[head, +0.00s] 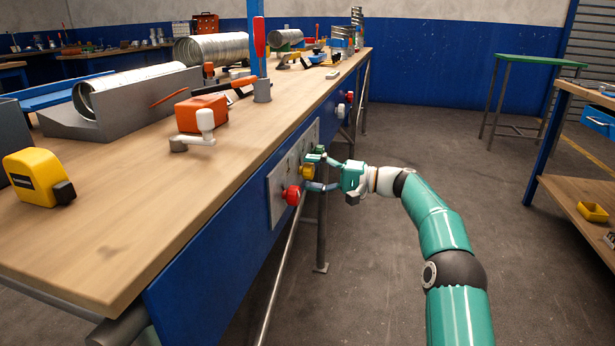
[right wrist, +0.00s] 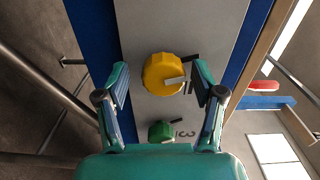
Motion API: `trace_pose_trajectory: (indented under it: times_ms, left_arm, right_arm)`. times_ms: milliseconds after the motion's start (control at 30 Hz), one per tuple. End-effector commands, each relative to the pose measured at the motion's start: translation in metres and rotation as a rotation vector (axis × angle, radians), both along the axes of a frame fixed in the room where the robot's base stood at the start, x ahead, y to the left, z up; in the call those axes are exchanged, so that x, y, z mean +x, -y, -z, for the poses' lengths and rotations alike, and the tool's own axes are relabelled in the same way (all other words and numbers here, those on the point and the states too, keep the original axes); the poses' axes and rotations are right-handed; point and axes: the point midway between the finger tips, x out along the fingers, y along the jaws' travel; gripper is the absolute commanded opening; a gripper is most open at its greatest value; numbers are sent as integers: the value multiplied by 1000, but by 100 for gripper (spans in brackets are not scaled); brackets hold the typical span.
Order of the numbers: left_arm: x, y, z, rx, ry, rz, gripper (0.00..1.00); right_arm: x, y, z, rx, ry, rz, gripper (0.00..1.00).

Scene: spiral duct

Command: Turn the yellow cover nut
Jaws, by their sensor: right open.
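The yellow cover nut (right wrist: 163,74) is a round ribbed knob on a grey panel (right wrist: 215,30), seen large in the right wrist view. In the head view the nut (head: 306,171) shows small on the panel at the side of the blue workbench. My right gripper (right wrist: 162,82) is open, with one finger on each side of the nut. A gap shows between each finger and the nut in the wrist view. In the head view my right gripper (head: 326,172) is close to the panel. My left gripper is not in view.
A red knob (head: 291,194) sits on the panel nearer than the yellow nut. A green knob (right wrist: 162,131) sits beside the nut. A metal rail (head: 281,268) runs below the panel.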

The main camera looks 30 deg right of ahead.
Motion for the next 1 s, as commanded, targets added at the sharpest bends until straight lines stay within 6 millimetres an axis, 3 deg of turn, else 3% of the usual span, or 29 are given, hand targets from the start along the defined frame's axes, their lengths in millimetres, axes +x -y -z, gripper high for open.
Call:
trace_pose_trajectory:
  times_ms: [267, 700, 1000]
  left_arm:
    - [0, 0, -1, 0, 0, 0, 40]
    - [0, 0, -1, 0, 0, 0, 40]
    - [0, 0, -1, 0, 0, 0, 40]
  right_arm:
    - [-18, 16, -1, -1, 1, 4, 68]
    - [-79, 68, 1, -1, -1, 1, 68]
    - [-91, 78, 1, 0, -1, -1, 68]
